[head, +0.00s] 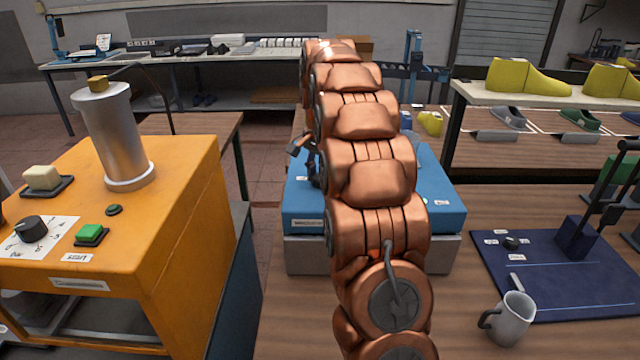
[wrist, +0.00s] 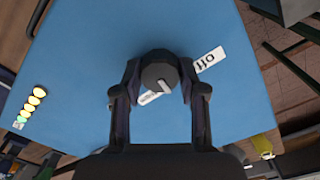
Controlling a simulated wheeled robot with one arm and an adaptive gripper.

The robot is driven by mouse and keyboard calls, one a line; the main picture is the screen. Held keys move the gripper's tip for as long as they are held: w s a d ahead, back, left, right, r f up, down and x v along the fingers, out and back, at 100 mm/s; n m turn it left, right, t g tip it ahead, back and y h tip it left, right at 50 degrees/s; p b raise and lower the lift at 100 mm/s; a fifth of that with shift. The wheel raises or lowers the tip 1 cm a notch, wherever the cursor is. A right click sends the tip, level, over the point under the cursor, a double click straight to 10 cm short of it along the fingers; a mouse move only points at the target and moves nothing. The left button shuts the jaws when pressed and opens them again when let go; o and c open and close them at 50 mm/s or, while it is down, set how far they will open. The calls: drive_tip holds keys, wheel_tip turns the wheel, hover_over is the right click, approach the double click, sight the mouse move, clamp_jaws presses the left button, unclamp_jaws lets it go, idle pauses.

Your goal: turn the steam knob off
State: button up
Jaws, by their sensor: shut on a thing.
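The steam knob (wrist: 158,72), dark and round with a pale pointer mark, is on the blue top of a machine in the wrist view. My gripper (wrist: 160,84) is shut on it, one finger on each side. A white label reading "off" (wrist: 209,60) lies right of the knob, upside down in this view. A second white label (wrist: 150,97) lies just below the knob, partly hidden, its text unreadable. The pale mark points down in the picture, not at the "off" label. In the head view my arm hides the knob on the blue machine (head: 440,200).
Several lit lamps (wrist: 32,105) sit at the left of the blue top. An orange machine (head: 170,200) with its own dial (head: 32,229) stands left. A grey mug (head: 512,318) and a dark blue board (head: 560,290) are on the right table. Yellow shoe lasts (head: 525,78) stand behind.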

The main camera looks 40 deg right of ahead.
drive_tip(key=n+b, duration=0.2)
drive_tip(key=n, duration=0.3)
drive_tip(key=shift+f+n, duration=0.1)
drive_tip(key=shift+n, duration=0.2)
drive_tip(key=n+b, duration=0.1)
drive_tip(key=n, duration=0.4)
drive_tip(key=shift+n, duration=0.3)
drive_tip(key=o, duration=1.1)
drive_tip(key=shift+o, duration=0.2)
